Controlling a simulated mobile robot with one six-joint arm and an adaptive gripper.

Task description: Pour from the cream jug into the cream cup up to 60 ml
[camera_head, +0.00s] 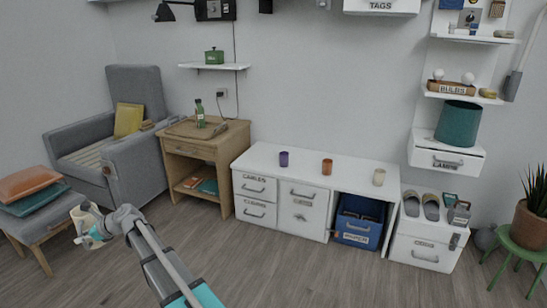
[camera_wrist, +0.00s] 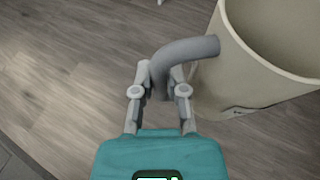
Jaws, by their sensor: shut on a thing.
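The cream jug (camera_wrist: 250,75) is large in the wrist view at the upper right, with a grey curved handle (camera_wrist: 190,50). My gripper (camera_wrist: 160,92) is shut on that handle. In the head view the jug (camera_head: 82,222) is at the lower left, held in the air in front of the grey footstool, with my gripper (camera_head: 101,222) at its right side. The jug's contents cannot be seen. The cream cup (camera_head: 378,177) stands upright on the right part of the white desk top, far from my gripper.
A purple cup (camera_head: 284,159) and an orange cup (camera_head: 327,167) stand on the white desk (camera_head: 262,156) left of the cream cup. A wooden side table (camera_head: 232,138) holds a green bottle (camera_head: 199,113). The footstool (camera_head: 50,222) carries cushions. The floor before the desk is clear.

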